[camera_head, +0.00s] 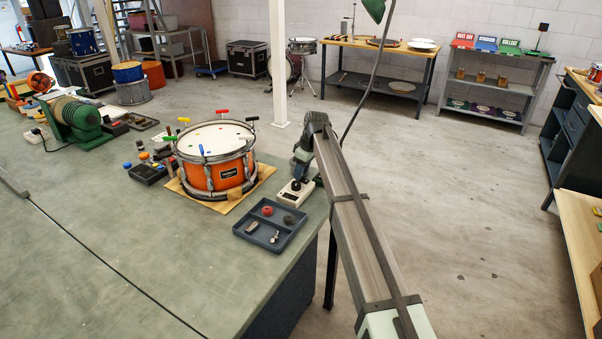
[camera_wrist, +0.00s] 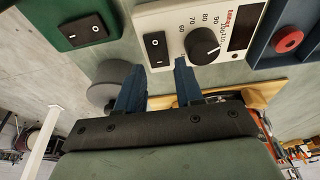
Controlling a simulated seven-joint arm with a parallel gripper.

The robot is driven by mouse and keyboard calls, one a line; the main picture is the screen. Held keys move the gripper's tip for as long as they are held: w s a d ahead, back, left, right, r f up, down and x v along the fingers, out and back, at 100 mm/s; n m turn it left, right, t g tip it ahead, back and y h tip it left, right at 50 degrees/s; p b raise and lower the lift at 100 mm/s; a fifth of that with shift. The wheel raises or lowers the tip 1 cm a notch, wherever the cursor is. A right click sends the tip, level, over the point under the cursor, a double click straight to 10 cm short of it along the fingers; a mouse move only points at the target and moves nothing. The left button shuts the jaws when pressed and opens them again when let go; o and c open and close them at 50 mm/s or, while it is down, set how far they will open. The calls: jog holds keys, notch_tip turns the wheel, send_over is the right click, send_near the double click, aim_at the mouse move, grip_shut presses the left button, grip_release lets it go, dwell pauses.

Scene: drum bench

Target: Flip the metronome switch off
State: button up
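The metronome (camera_head: 296,192) is a small white box at the bench's right edge, beside the orange drum. In the wrist view the metronome (camera_wrist: 176,17) shows a black dial (camera_wrist: 202,45) with printed numbers and a black rocker switch (camera_wrist: 157,48). I cannot tell which side of the rocker is pressed. My gripper (camera_wrist: 159,66) has its two blue fingers apart with nothing between them. The fingertips are close to the metronome's edge, either side of the rocker in the picture; contact is unclear. In the head view my gripper (camera_head: 300,171) is over the metronome, its fingers partly hidden.
A green box (camera_wrist: 75,20) with a similar black rocker switch (camera_wrist: 84,31) lies left of the metronome in the wrist view. A dark tray (camera_head: 255,237) with small parts is in front of the metronome. The orange drum (camera_head: 221,176) stands on a wooden board to its left.

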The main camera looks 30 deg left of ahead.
jog(key=v, duration=1.2)
jog(key=shift+r, duration=0.35)
jog(key=shift+d, duration=0.15)
